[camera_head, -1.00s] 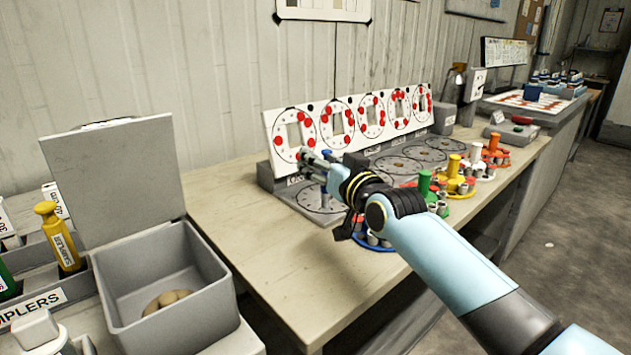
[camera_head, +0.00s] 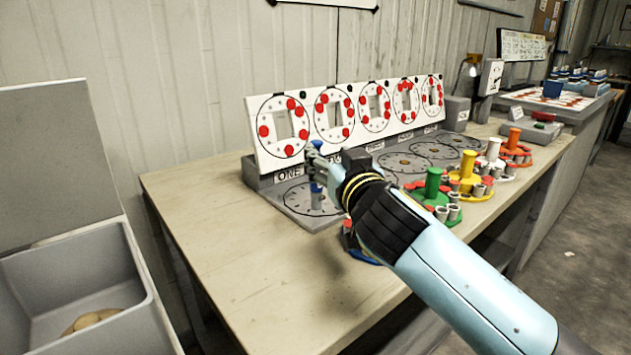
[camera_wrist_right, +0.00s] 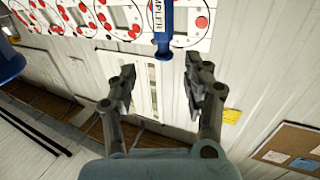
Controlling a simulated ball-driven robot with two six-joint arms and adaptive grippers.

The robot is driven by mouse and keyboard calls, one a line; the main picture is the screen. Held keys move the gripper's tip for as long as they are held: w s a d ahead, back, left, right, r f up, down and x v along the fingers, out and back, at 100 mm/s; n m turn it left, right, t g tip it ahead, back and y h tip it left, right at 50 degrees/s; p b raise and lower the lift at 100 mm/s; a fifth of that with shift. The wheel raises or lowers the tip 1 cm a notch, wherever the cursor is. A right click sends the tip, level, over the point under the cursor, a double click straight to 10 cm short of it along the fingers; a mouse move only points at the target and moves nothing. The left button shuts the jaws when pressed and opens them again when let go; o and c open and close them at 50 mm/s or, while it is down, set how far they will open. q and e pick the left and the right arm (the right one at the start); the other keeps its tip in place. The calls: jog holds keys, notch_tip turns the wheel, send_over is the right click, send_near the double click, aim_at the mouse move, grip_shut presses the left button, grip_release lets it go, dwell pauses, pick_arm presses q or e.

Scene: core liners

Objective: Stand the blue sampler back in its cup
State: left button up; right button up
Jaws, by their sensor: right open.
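The blue sampler (camera_head: 317,188) stands roughly upright over the first circle of the grey plate (camera_head: 292,205), marked ONE; a grey cylindrical part shows below its blue part. I cannot tell whether that grey part is its cup. In the right wrist view the blue sampler (camera_wrist_right: 162,42) shows at the top, with a white lettered label. My right gripper (camera_head: 316,160) is at the sampler's upper end. Its fingers (camera_wrist_right: 160,68) are open, one on each side of the sampler's end, with gaps on both sides. My left gripper is not in view.
A white panel (camera_head: 263,167) with circles and red dots stands behind the plate. Green (camera_head: 432,185), yellow (camera_head: 467,165) and other coloured stands line the bench's right side. A blue-rimmed stand (camera_head: 362,257) is partly behind my arm. A grey bin (camera_head: 140,312) is at left; the bench's front left is clear.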

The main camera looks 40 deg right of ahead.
aim_at(318, 143)
jog(key=shift+w, duration=0.3)
jog(key=x, duration=0.5)
jog(key=shift+a+p, duration=0.1)
jog(key=shift+p, duration=0.2)
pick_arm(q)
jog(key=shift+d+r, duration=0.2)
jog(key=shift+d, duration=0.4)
pick_arm(e)
jog(key=shift+c, duration=0.6)
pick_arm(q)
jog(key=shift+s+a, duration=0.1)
pick_arm(e)
grip_shut()
